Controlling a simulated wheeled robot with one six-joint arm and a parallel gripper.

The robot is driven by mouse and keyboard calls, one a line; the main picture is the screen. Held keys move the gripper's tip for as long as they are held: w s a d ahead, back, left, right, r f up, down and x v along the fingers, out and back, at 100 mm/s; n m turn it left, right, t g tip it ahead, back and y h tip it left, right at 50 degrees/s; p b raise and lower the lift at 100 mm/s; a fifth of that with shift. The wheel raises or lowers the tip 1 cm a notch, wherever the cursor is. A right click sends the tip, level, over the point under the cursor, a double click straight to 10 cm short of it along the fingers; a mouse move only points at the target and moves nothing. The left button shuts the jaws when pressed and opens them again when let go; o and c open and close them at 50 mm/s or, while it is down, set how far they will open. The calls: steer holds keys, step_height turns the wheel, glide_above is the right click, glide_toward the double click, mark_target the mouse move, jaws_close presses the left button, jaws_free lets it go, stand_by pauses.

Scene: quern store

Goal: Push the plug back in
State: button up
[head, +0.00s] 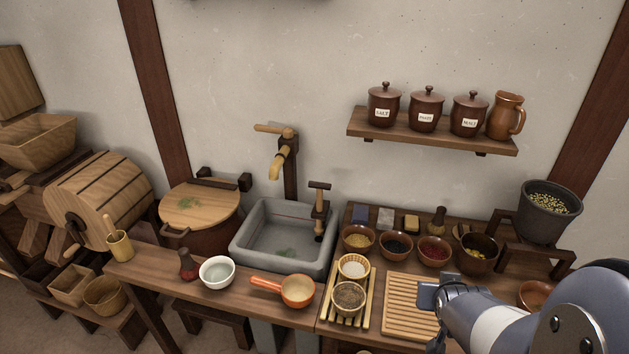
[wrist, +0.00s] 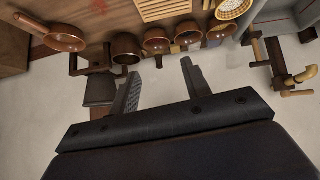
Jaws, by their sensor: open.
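A wooden plug with a T-shaped handle (head: 319,208) stands upright at the right side of the grey stone sink (head: 250,246). The handle rises well above the rim, and I cannot see how its lower end sits. In the wrist view, the plug handle (wrist: 257,50) shows at the upper right, beside the tap (wrist: 297,78). My gripper (wrist: 160,78) is open, with nothing between its fingers. It is to the right of the sink and apart from the plug.
A wooden tap (head: 283,158) hangs over the sink. A white bowl (head: 217,272) and an orange-handled pan (head: 297,291) stand in front of it. Several spice bowls (head: 433,250) and a slatted board (head: 402,308) crowd the right counter. A shelf (head: 430,136) with jars is above.

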steer(key=w+d+f+t+b, duration=0.1)
steer(key=w+d+t, duration=0.1)
steer(key=d, duration=0.1)
steer(key=w+d+f+t+h+b, duration=0.1)
steer(key=w+d+f+t+b, duration=0.1)
steer(key=d, duration=0.1)
steer(key=w+d+f+t+b, duration=0.1)
steer(key=w+d+t+b, duration=0.1)
steer(key=d, duration=0.1)
steer(key=shift+d+f+t, duration=0.1)
steer(key=shift+f+t, duration=0.15)
steer(key=shift+t, duration=0.05)
steer(key=c, duration=0.9)
steer(key=shift+d+f+t+b, duration=0.1)
steer(key=shift+d+t+b, duration=0.4)
steer(key=shift+t+b, duration=0.15)
jaws_close()
steer(key=shift+s+d+t, duration=0.15)
steer(key=shift+t, duration=0.2)
